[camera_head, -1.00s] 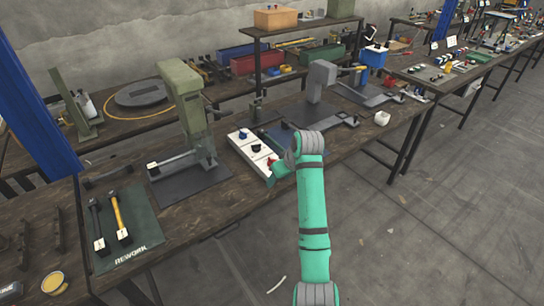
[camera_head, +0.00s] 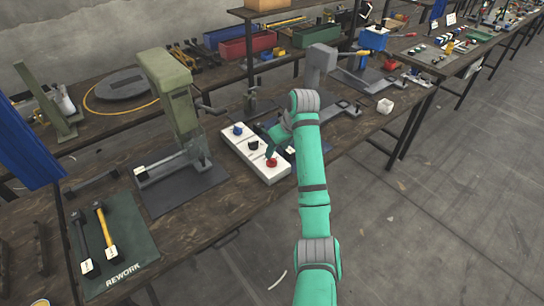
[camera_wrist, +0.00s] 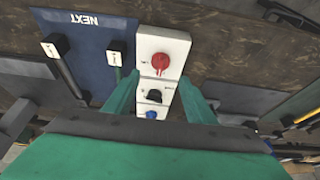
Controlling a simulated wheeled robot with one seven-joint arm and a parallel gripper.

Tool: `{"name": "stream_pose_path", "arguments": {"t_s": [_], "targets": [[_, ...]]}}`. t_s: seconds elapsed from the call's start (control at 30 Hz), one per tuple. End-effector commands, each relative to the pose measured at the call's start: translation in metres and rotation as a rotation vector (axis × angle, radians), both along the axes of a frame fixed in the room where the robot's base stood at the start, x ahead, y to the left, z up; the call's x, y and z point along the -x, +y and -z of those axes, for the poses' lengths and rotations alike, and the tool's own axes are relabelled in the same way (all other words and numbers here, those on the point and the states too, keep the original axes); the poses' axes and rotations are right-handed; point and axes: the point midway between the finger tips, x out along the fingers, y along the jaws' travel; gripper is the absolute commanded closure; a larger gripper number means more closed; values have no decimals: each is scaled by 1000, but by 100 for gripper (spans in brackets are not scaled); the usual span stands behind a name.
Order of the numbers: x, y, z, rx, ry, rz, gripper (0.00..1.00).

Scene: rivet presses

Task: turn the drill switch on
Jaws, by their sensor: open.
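A white switch panel (camera_head: 232,145) with a blue knob (camera_head: 238,129), a black knob (camera_head: 253,145) and a red knob (camera_head: 271,162) lies on the workbench. The wrist view shows the red knob (camera_wrist: 160,62), black knob (camera_wrist: 154,96) and blue knob (camera_wrist: 151,115) in a row. The small labels are unreadable, so I cannot tell which is the drill switch. My gripper (camera_head: 264,130) is over the panel's right side in the head view. In the wrist view its green fingers (camera_wrist: 158,92) are apart and empty, one on each side of the panel, around the black knob's position.
A green press (camera_head: 180,100) stands left of the panel, and a grey press (camera_head: 320,65) stands behind right. A blue mat (camera_wrist: 85,50) with two black-handled tools lies beside the panel. A rework mat (camera_head: 125,235) holds two hammers. The floor at right is clear.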

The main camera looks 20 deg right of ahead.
Motion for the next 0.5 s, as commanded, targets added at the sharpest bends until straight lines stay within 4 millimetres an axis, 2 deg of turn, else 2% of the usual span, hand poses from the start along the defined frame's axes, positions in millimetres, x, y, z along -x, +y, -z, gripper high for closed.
{"name": "stream_pose_path", "arguments": {"t_s": [0.03, 0.2, 0.5], "targets": [[-3, 2, 10, -1, 5, -1, 50], [-14, 6, 38, -2, 4, 0, 50], [-26, 10, 69, 0, 2, 0, 50]]}}
